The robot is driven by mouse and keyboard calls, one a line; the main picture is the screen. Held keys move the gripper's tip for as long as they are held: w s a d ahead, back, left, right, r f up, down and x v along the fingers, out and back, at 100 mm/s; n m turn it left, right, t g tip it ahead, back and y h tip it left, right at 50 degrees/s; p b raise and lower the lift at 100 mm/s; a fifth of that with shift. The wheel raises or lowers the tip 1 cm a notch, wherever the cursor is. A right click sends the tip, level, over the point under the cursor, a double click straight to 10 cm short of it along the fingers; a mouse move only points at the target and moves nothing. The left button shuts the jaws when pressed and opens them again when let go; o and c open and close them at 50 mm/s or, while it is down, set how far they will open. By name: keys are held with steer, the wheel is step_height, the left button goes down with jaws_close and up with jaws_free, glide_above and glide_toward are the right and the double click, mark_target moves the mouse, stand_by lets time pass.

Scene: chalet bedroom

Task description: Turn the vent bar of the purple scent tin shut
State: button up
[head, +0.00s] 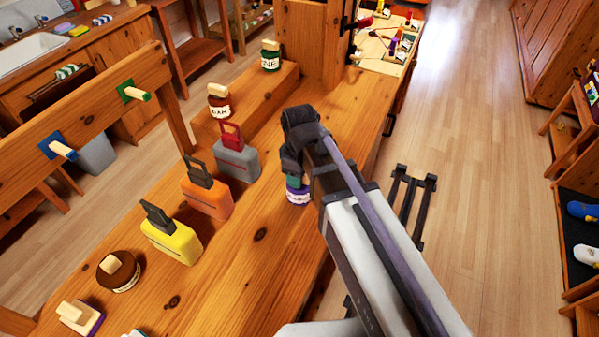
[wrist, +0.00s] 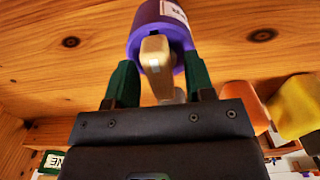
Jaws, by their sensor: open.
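The purple scent tin (head: 298,196) with its white label stands on the wooden worktop in the head view, partly hidden by my arm. In the wrist view the tin (wrist: 146,28) is at the top middle, with its pale vent bar (wrist: 157,62) pointing towards my gripper. My gripper (wrist: 160,78) is open, its two green fingers on either side of the bar. A gap shows at least on the right; whether the left finger touches is unclear. In the head view my gripper (head: 296,182) is right at the tin, its fingers mostly hidden.
Left of the tin stand a grey case (head: 238,163), an orange case (head: 208,200) and a yellow case (head: 172,242). A brown tin (head: 120,272) is at the near left. Jars (head: 219,101) stand on a raised step behind. Bare worktop (head: 255,262) lies in front.

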step_height(320, 180, up, 11)
steer(key=p, duration=1)
steer(key=shift+p, duration=0.4)
steer(key=shift+f, duration=0.1)
steer(key=s+d+m, duration=0.6)
steer(key=d+m, duration=0.6)
steer(key=d, duration=0.1)
steer(key=shift+s, duration=0.15)
